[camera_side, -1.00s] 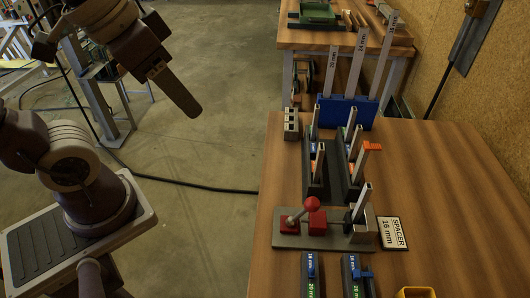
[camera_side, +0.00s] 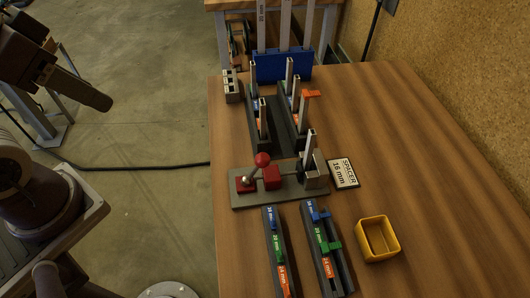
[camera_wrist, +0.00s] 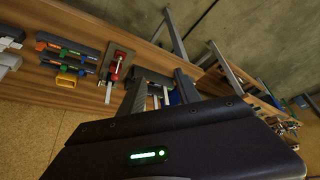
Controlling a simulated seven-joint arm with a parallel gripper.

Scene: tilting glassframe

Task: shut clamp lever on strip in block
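The clamp is a grey base plate (camera_side: 244,200) on the wooden table, with a red block (camera_side: 272,177) and a lever topped by a red ball knob (camera_side: 262,160). The lever is raised and tilted. At the plate's right end a grey block (camera_side: 312,179) holds an upright metal strip (camera_side: 310,146). The clamp (camera_wrist: 117,64) also shows small in the wrist view, its lever hard to make out. My gripper (camera_wrist: 160,86) is open and empty, its two fingers apart. It is well away from the clamp; in the side view my arm's end hangs off the table at upper left.
A card reading SPACER 16 mm (camera_side: 343,173) lies right of the block. Two dark racks with coloured sliders and a yellow bin (camera_side: 378,239) stand in front. Racks of upright strips and a blue holder (camera_side: 283,66) stand behind. The table's right side is clear.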

